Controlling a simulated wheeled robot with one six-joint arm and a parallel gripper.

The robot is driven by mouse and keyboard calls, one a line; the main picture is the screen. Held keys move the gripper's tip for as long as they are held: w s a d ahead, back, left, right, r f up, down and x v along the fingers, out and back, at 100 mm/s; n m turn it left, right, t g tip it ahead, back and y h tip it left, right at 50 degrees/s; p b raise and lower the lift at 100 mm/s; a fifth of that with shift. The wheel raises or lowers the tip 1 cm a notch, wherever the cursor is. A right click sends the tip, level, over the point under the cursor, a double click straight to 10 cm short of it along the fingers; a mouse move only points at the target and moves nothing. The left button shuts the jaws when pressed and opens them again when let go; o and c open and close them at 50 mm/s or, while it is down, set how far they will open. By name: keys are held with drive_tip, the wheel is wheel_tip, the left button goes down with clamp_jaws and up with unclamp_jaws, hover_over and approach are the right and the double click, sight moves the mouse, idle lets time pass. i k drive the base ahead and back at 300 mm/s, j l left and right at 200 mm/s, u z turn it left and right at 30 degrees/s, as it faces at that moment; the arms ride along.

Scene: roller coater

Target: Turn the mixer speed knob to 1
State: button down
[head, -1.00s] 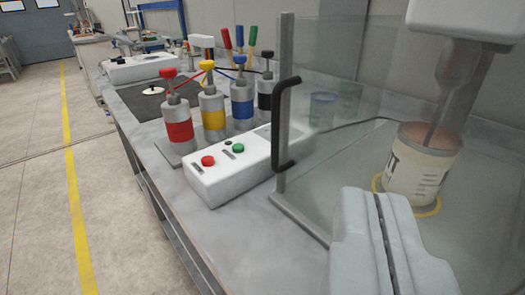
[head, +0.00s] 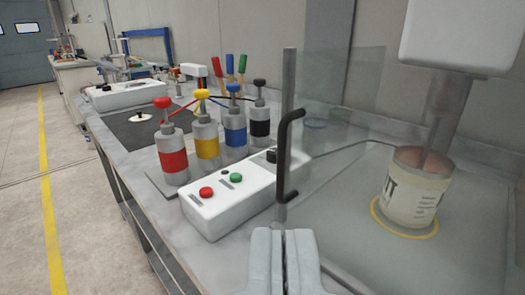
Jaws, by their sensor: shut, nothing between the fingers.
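A white control box (head: 225,205) sits on the bench in the middle of the view. It carries a red button (head: 206,192), a green button (head: 236,177) and a small dark round part. A black knob-like part (head: 271,156) shows at the box's far right end; its setting is too small to read. The mixer (head: 440,110) stands at the right, its shaft reaching into a cup (head: 415,188) with printed marks. My gripper (head: 283,232) is shut and empty at the bottom centre, in front of the box's right side and below the black door handle.
A clear door panel (head: 335,110) with a black handle (head: 288,155) stands upright between the box and the mixer. Behind the box are several bottles with coloured bands (head: 207,143). Another white box (head: 128,95) lies farther back. The floor at left is clear.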

sight(271, 155)
drive_tip(key=i+j+z, duration=0.1)
drive_tip(key=j, duration=0.25)
drive_tip(key=i+j, duration=0.15)
drive_tip(key=j, duration=0.2)
drive_tip(key=i+j+z, duration=0.15)
drive_tip(key=j, duration=0.6)
drive_tip(key=i+z, duration=0.05)
